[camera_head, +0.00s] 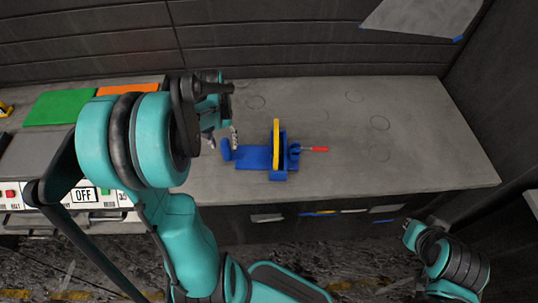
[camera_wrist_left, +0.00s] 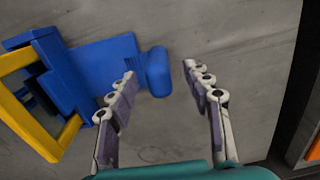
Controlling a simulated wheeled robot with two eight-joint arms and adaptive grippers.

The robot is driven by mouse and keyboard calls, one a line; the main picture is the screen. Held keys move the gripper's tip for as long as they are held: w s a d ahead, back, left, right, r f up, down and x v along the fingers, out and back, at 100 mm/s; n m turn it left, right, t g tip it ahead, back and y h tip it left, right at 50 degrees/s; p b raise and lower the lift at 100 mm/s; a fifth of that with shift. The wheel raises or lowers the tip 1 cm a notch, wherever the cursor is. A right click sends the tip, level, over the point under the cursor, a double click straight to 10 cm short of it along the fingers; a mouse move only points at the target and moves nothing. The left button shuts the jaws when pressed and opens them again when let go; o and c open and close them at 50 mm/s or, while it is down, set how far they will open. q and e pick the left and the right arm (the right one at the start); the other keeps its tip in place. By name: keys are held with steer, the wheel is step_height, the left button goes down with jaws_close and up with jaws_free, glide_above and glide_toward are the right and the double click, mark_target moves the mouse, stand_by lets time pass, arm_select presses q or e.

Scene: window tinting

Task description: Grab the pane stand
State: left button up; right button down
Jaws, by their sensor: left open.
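The pane stand (camera_head: 252,158) is blue, with a yellow upright frame (camera_head: 276,145) and a red-tipped handle (camera_head: 315,149) on its right side. It stands on the grey worktop. Its rounded blue end piece (camera_wrist_left: 155,72) lies at the mouth of my left gripper (camera_wrist_left: 160,69), whose two fingers are spread. I cannot tell whether the end piece is between the fingertips or just beyond them. In the head view my left gripper (camera_head: 222,138) is at the stand's left end, partly hidden by my wrist. My right gripper (camera_head: 419,228) is low at the right, away from the stand.
The grey worktop (camera_head: 430,150) is clear to the right of the stand. Green (camera_head: 58,108) and orange (camera_head: 128,90) sheets lie at the left back. A control panel marked OFF (camera_head: 84,195) is at the front left. A dark wall stands behind.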

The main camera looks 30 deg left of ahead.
arm_select(q)
steer(key=f+b, duration=0.1)
steer(key=f, duration=0.1)
steer(key=f+b, duration=0.1)
steer(key=f, duration=0.1)
steer(key=shift+w+f, duration=0.2)
steer(key=shift+f, duration=0.55)
steer(key=shift+r, duration=0.1)
steer(key=shift+c, duration=0.9)
jaws_close()
